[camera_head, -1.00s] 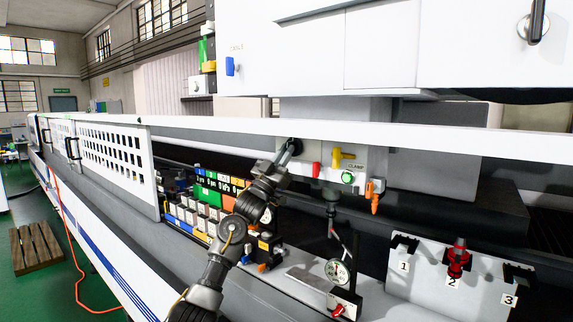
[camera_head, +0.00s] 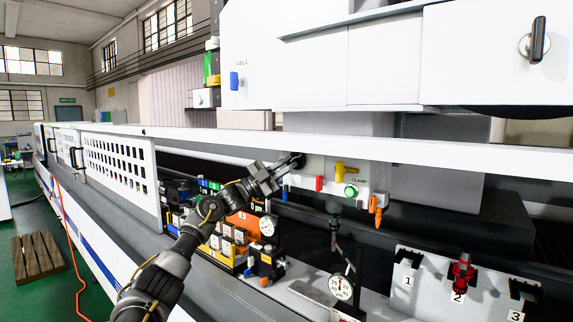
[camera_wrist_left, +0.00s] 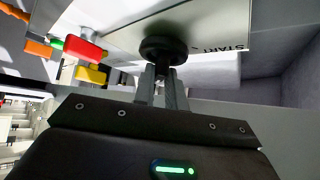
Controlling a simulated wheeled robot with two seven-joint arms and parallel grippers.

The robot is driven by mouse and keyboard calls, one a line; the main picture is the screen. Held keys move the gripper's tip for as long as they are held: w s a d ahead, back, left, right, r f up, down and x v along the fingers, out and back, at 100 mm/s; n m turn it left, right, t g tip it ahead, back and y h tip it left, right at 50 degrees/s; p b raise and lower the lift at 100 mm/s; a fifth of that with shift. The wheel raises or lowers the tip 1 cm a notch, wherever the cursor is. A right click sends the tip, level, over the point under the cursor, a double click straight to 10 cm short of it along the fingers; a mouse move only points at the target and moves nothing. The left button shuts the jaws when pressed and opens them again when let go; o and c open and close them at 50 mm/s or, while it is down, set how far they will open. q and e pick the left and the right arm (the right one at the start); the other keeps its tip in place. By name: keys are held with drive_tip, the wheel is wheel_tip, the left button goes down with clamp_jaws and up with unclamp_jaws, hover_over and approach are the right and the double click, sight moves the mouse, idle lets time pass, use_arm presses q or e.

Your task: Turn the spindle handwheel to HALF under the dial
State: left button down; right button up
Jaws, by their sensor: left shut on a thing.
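The spindle handwheel (camera_head: 296,160) is a small dark round wheel at the left end of the white spindle panel (camera_head: 312,166). My left gripper (camera_head: 276,173) reaches up to it from the lower left, and its fingers partly cover it. In the left wrist view the handwheel (camera_wrist_left: 166,46) is a black disc on a hub, and the gripper (camera_wrist_left: 160,82) is shut at that hub. An upside-down START label shows beside it; no HALF mark is readable. A round dial gauge (camera_head: 341,287) stands below the spindle (camera_head: 335,222). My right gripper is not in view.
Red, yellow and orange levers (camera_head: 346,170) and a green button (camera_head: 351,190) sit close right of the handwheel. A long white rail (camera_head: 400,150) runs just above. A numbered rack (camera_head: 430,275) holds a red-topped tool (camera_head: 462,270). Tool blocks (camera_head: 240,225) lie below my arm.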

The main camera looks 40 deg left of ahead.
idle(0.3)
use_arm(q)
drive_tip(key=c, duration=1.4)
unclamp_jaws()
drive_tip(key=shift+c, duration=0.2)
drive_tip(key=b+v, duration=0.6)
drive_tip(key=v, duration=0.4)
drive_tip(key=shift+s+a+f, duration=0.2)
drive_tip(key=shift+s+a, duration=0.05)
drive_tip(key=shift+w+d, duration=0.1)
